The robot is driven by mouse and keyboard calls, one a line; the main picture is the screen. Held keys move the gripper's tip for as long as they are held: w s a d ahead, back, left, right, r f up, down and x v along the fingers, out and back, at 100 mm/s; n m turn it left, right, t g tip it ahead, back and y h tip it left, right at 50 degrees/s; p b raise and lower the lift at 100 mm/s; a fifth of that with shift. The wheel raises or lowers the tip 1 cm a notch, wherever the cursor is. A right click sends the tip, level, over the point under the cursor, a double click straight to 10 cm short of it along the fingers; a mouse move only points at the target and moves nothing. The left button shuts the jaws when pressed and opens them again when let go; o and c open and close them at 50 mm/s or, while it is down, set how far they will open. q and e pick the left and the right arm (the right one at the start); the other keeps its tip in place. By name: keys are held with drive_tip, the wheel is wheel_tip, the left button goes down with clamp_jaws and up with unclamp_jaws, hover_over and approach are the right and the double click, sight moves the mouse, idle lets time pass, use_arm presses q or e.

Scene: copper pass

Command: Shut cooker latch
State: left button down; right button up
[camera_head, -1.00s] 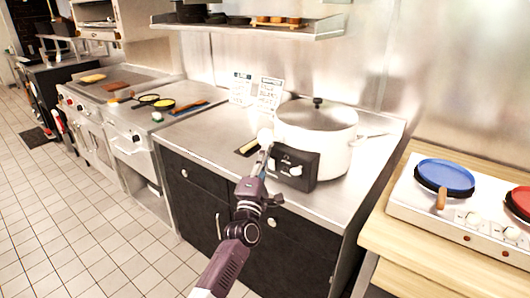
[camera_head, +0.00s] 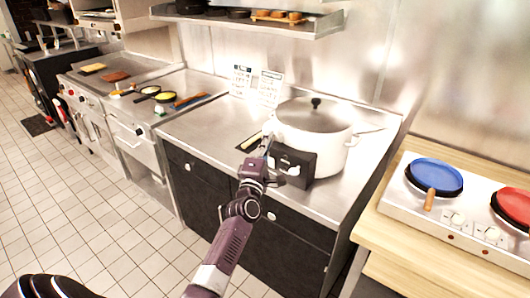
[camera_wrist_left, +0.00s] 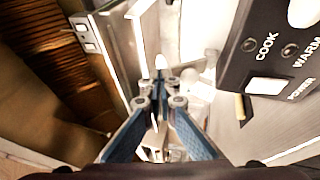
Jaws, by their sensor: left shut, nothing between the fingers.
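The white cooker (camera_head: 338,139) stands on the steel counter with its glass lid (camera_head: 312,113) down and a black knob on top. Its black control panel (camera_head: 299,166) faces the front. In the left wrist view the panel (camera_wrist_left: 262,60) shows COOK, WARM and POWER labels at the right. My left gripper (camera_head: 267,146) is at the left edge of the panel, close to the cooker's left side. In the left wrist view its blue-padded fingers (camera_wrist_left: 162,92) are together and empty. I cannot tell whether the fingertips touch the cooker. The latch is not clearly made out. My right gripper is not in view.
A small dark tray (camera_head: 249,143) with a yellow item lies left of the cooker. Paper cards (camera_head: 256,85) stand against the back wall. A white double burner (camera_head: 455,209) with blue and red pans is at the right. The counter's left part is clear.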

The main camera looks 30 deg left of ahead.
use_arm(q)
drive_tip(key=shift+w+d+r, duration=0.1)
drive_tip(key=shift+w+r, duration=0.8)
drive_tip(key=shift+r, duration=0.05)
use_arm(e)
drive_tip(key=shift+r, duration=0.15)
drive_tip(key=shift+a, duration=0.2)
